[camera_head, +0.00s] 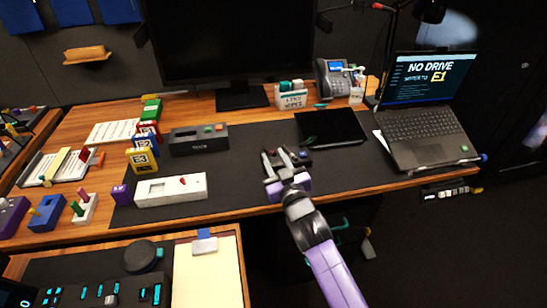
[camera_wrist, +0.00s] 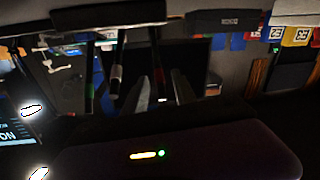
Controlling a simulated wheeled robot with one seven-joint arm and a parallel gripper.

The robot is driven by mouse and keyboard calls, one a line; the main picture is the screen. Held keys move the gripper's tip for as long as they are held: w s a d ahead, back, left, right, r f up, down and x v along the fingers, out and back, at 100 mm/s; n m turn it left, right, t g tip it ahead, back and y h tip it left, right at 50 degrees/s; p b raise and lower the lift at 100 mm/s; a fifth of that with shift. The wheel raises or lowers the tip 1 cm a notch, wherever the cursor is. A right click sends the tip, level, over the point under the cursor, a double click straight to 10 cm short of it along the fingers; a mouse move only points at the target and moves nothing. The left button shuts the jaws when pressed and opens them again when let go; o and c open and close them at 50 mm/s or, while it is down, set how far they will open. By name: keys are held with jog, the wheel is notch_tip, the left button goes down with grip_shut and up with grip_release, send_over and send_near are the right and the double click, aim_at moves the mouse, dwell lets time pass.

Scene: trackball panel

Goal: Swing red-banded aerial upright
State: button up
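My gripper (camera_head: 276,158) is over the front middle of the dark desk mat, beside a small dark item with coloured parts (camera_head: 301,156). Its two grey fingers stand apart, with nothing clearly between them. In the wrist view the fingers (camera_wrist: 163,90) also show apart, and the scene there appears upside down. A dark upright rod (camera_wrist: 116,75) with a paler section stands left of the fingers in that view; I cannot tell what it is.
A white box (camera_head: 170,190) with a red part lies left of my gripper, and a dark button box (camera_head: 198,140) behind it. A black tablet (camera_head: 331,128) and a laptop (camera_head: 424,130) are to the right. A monitor (camera_head: 237,45) stands behind. Bare mat (camera_head: 235,172) lies left of my gripper.

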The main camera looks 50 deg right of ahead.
jog(key=shift+w+d, duration=0.2)
jog(key=shift+w, duration=0.1)
grip_shut()
dwell(1.3)
